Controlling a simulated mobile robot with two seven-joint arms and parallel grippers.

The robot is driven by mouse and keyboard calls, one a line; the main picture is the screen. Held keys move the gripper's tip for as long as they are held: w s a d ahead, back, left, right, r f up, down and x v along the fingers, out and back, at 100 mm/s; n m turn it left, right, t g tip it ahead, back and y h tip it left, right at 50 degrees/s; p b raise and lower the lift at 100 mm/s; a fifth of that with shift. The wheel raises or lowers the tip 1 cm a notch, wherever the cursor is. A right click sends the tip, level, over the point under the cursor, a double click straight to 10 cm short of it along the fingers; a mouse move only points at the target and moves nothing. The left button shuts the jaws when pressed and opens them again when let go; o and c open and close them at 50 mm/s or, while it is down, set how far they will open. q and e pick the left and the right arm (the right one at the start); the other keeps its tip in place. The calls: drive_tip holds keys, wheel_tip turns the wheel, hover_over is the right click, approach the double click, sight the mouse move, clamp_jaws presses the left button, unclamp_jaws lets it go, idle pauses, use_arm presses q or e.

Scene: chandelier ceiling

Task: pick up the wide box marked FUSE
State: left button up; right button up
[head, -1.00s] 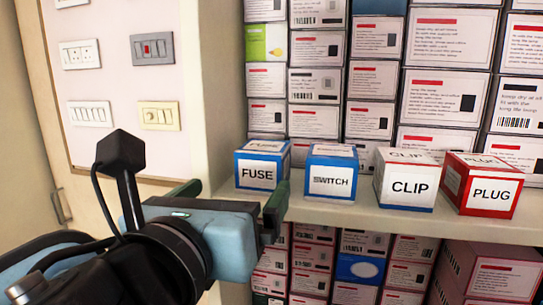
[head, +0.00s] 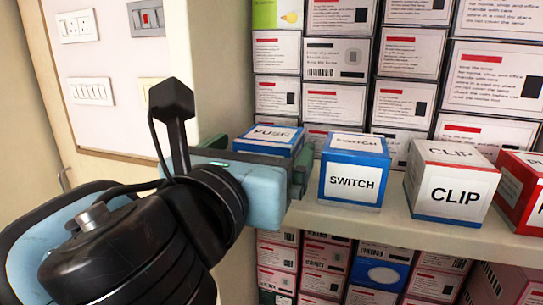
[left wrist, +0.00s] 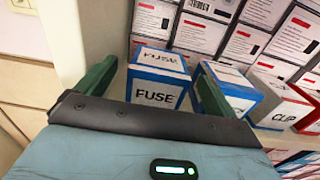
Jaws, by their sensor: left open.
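The blue and white FUSE box (head: 269,139) stands on the shelf at the left end of the row. In the head view my left gripper hides its front. In the left wrist view the FUSE box (left wrist: 157,84) shows its label squarely between the open fingers. My left gripper (head: 299,165) is open and in front of the box. In the left wrist view its green fingers (left wrist: 155,85) reach toward the two sides of the box; I cannot tell whether they touch it. The right gripper is not in view.
The blue SWITCH box (head: 353,182) stands close to the right of my left gripper. The CLIP box (head: 452,192) and a red box (head: 520,190) stand farther right on the shelf (head: 395,230). Stacked cartons (head: 338,100) fill the back. A wall panel post is at the left.

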sight(271, 133)
use_arm(q)
drive_tip(key=shift+x, duration=2.7)
drive_tip(key=shift+r, duration=0.15)
drive_tip(key=shift+c, duration=0.2)
drive_tip(key=c, duration=1.1)
drive_tip(key=shift+r, duration=0.1)
